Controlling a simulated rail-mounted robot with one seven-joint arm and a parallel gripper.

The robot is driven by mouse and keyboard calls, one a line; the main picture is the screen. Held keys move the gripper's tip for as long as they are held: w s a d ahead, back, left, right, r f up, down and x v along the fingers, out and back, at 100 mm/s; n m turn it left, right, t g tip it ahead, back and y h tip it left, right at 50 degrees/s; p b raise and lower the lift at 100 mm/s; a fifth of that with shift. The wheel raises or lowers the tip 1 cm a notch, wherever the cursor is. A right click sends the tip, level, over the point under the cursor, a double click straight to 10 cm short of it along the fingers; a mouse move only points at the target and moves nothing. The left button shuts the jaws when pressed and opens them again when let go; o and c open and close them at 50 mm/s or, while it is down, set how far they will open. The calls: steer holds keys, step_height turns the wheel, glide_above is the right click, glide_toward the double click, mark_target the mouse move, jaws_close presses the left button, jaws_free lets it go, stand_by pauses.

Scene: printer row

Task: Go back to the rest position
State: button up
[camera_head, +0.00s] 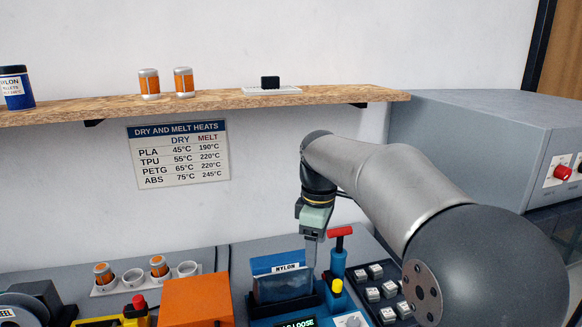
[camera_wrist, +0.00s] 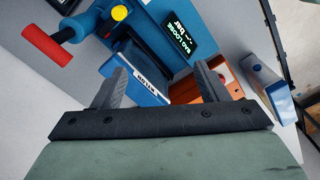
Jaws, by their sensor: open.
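My gripper (camera_wrist: 160,85) is open, its two dark fingers spread apart with nothing between them. In the head view my gripper (camera_head: 312,262) points down over the blue machine, close to a clear bag with a blue NYLON label (camera_head: 284,285). In the wrist view the NYLON label (camera_wrist: 146,88) lies beyond the fingers; I cannot tell how far below them it is. The blue machine's small display (camera_wrist: 176,38) reads BAG LOOSE. Its red-handled lever (camera_head: 340,232) stands just right of my gripper, with a yellow button (camera_head: 336,286) below it.
A wooden shelf (camera_head: 220,101) with orange-banded jars and a blue tub runs along the wall. A large grey oven (camera_head: 480,135) stands at the right. An orange box (camera_head: 197,301) is left of the blue machine. A keypad (camera_head: 375,292) is right of it.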

steer(key=s+d+f+m, duration=0.3)
steer(key=s+f+m, duration=0.1)
steer(key=s, duration=0.4)
steer(key=s+d+f+m, duration=0.3)
steer(key=s+f+m, duration=0.1)
steer(key=s, duration=0.5)
steer(key=s+d+f+m, duration=0.3)
steer(key=s+f+m, duration=0.2)
steer(key=s, duration=0.4)
steer(key=shift+s+d+m, duration=0.2)
steer(key=shift+d+m, duration=0.15)
steer(key=shift+m, duration=0.25)
